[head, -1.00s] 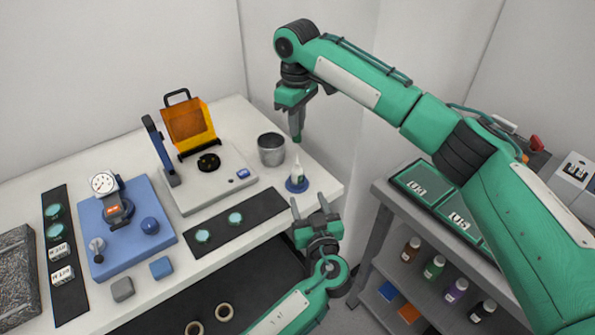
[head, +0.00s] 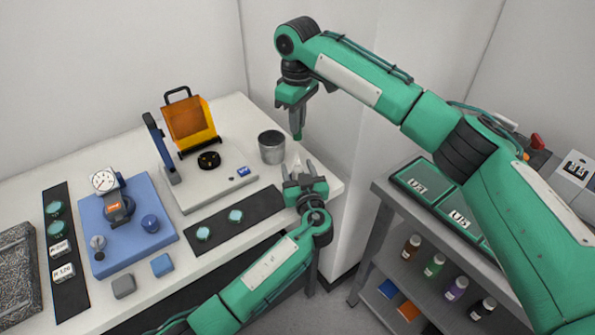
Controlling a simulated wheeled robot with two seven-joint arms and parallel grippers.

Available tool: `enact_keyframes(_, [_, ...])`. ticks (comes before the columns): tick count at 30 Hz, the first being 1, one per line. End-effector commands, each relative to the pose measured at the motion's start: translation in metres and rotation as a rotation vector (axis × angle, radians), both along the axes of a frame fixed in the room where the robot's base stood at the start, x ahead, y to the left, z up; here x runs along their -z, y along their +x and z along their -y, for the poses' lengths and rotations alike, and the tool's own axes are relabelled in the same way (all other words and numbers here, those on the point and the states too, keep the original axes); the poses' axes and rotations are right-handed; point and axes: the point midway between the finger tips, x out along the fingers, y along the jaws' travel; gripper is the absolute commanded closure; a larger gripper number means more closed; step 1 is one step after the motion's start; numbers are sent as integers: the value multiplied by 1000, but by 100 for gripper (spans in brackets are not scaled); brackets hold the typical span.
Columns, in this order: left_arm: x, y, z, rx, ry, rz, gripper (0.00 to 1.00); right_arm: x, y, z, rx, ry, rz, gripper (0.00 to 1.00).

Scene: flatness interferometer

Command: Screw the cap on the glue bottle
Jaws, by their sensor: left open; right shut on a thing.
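The glue bottle (head: 296,164) stands upright near the table's right corner. Only its pale upper part shows; my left gripper hides the rest. My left gripper (head: 298,169) is open, with one finger on each side of the bottle in the picture; I cannot tell whether they touch it. My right gripper (head: 298,134) points down above and behind the bottle, apart from it. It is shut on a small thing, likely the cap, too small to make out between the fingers.
A grey metal cup (head: 271,148) stands just left of the bottle. The interferometer (head: 208,185) with its orange shield and a dark mat (head: 262,205) with two round pieces lie further left. A grey shelf cart (head: 375,187) stands at the right.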

Motion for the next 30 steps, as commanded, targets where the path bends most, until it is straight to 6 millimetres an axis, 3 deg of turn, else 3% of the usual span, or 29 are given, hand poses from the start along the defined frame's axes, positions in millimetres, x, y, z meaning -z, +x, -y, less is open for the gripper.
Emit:
enact_keyframes(11, [0,5,-2,-1,0,-1,46,0,0,0,0,0,0,100])
enact_keyframes(20, [0,5,-2,-1,0,-1,100,0,0,0,0,0,0,100])
enact_keyframes(26, [0,5,-2,-1,0,-1,100,5,0,0,0,0,-1,100])
enact_keyframes(30, [0,5,-2,-1,0,-1,100,23,-1,0,0,0,-2,100])
